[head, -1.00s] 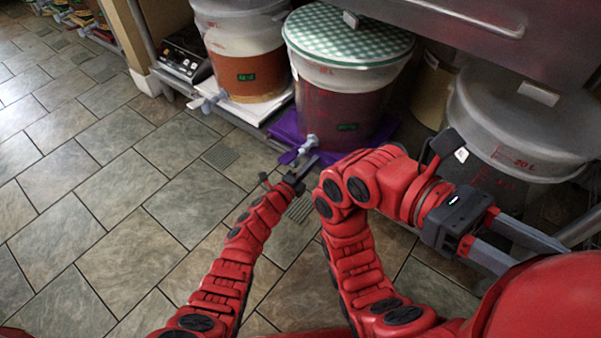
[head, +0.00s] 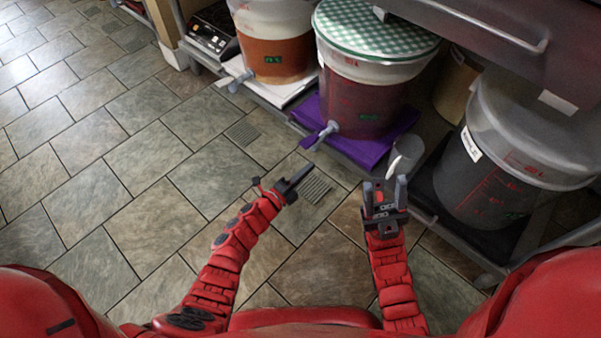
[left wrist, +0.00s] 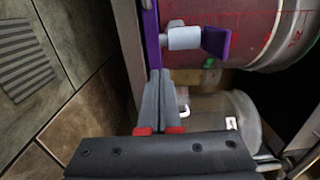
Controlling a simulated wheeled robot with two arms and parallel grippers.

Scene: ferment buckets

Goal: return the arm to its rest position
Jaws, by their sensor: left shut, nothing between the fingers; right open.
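My left gripper (head: 301,178) is shut and empty. It hangs over the tiled floor, in front of the checked-lid bucket (head: 355,95) and apart from its spigot (head: 327,131). In the left wrist view its closed fingers (left wrist: 160,98) point toward the purple mat's edge, with the grey spigot (left wrist: 184,38) just beyond. My right gripper (head: 387,185) is open and empty, fingers pointing away from me, low in front of the shelf's edge. It appears close to a pale cylindrical piece (head: 405,155) by the dark-filled bucket (head: 490,165).
The purple mat (head: 390,140) lies under the checked-lid bucket. An orange-filled bucket (head: 275,45) stands to its left, beside a black appliance (head: 212,35). A grey drawer front (head: 480,35) overhangs at the upper right. The floor (head: 110,150) at left is clear.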

